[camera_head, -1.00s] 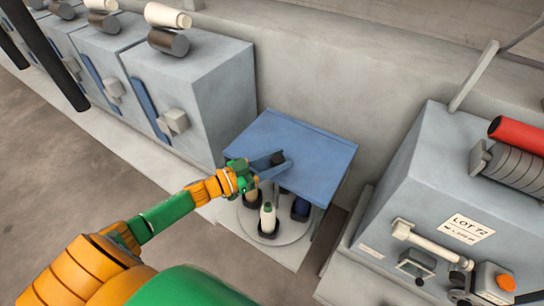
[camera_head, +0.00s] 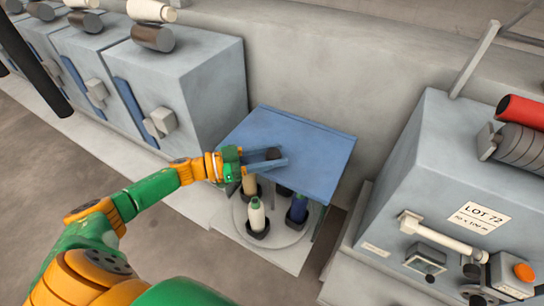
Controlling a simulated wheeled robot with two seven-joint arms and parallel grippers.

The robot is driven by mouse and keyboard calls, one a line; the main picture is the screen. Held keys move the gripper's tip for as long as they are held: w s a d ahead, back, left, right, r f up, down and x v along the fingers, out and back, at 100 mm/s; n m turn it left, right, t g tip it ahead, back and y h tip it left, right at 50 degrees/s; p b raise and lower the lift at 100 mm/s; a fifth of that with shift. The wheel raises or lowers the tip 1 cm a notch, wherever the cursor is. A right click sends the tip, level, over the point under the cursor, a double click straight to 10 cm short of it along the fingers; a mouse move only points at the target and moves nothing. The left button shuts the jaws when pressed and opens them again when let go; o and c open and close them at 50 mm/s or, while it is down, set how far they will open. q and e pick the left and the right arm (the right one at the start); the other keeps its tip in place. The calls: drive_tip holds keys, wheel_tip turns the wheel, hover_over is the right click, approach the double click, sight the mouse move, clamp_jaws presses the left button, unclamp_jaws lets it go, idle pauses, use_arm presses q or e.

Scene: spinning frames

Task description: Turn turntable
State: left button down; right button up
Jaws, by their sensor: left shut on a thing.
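The turntable (camera_head: 290,243) is a round grey disc under a blue top plate (camera_head: 318,147). It carries a tan bobbin (camera_head: 249,185), a white bobbin with a green tip (camera_head: 257,215) and a blue bobbin (camera_head: 298,209) in dark holders. Another dark holder is mostly hidden under the plate. A dark round knob (camera_head: 273,153) stands on the plate. My left gripper (camera_head: 275,161) reaches over the plate from the left, its blue fingers pointing right and shut around the knob. My right gripper is not in view.
Grey cabinets (camera_head: 203,88) with blue handles and rollers on top stand at the left. A grey machine (camera_head: 448,150) with a LOT 72 label, a pale bar handle and an orange button stands at the right. A wall runs behind.

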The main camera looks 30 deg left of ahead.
sight(244, 161)
use_arm(q)
drive_tip(key=shift+s+f, duration=0.1)
drive_tip(key=shift+f, duration=0.1)
drive_tip(key=c, duration=0.6)
unclamp_jaws()
drive_tip(key=shift+o, duration=1.4)
drive_tip(key=shift+d, duration=0.1)
drive_tip(key=shift+r, duration=0.1)
drive_tip(key=b+v, duration=0.1)
drive_tip(key=v, duration=0.5)
drive_tip(key=shift+s+a, duration=0.15)
drive_tip(key=shift+a, duration=0.35)
